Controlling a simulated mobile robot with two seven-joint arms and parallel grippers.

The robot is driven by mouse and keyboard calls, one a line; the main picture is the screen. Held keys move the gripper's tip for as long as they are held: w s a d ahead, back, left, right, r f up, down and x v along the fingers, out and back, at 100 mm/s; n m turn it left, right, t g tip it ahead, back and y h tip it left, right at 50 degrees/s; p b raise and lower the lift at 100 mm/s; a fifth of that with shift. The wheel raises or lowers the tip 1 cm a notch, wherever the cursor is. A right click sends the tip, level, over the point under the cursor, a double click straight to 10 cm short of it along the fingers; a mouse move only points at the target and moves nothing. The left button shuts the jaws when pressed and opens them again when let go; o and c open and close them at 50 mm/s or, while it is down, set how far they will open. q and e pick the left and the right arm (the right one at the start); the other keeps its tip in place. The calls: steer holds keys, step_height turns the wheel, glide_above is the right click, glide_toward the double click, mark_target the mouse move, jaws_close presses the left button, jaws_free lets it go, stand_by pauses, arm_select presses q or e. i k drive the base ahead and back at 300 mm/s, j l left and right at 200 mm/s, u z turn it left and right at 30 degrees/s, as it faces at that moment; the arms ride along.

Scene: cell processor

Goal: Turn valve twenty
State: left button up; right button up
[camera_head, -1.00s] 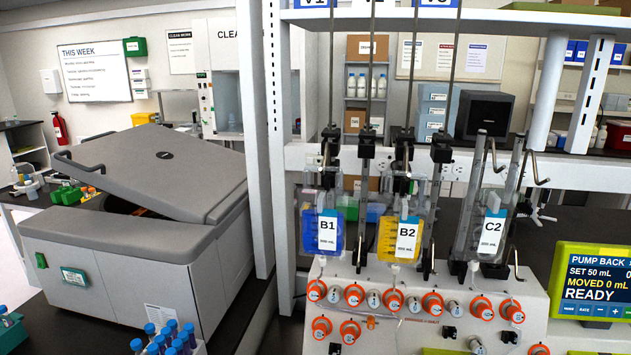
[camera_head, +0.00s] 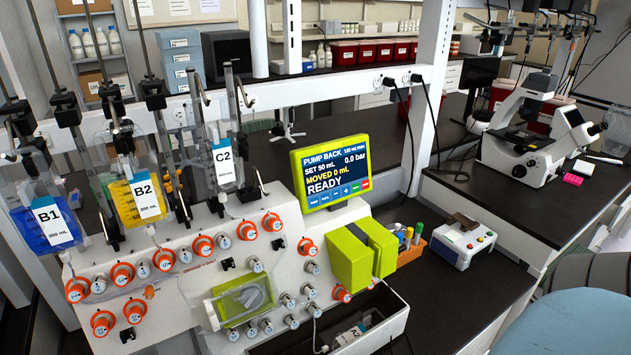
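The cell processor (camera_head: 190,255) is a white panel with several orange-ringed valves and several plain grey-white knobs. One orange-ringed valve (camera_head: 272,222) is at the upper right of the panel, and another (camera_head: 77,290) is at the left. A valve (camera_head: 341,293) sits low, below the lime-green pump block (camera_head: 352,257). Grey knobs (camera_head: 288,300) line the lower right. The valve numbers are too small to read, so I cannot tell which one is twenty. The pump screen (camera_head: 333,170) reads "PUMP BACK", "SET 50 mL", "MOVED 0 mL", "READY". Neither gripper is in view.
Bags B1 (camera_head: 47,222), B2 (camera_head: 142,198) and C2 (camera_head: 224,160) hang above the panel. An open drawer (camera_head: 375,330) is below the pump block. A small white device (camera_head: 463,242) and a microscope (camera_head: 535,125) stand on the black bench to the right.

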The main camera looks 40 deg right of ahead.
mark_target(314, 310)
steer(key=l+z, duration=0.75)
steer(key=z, duration=0.15)
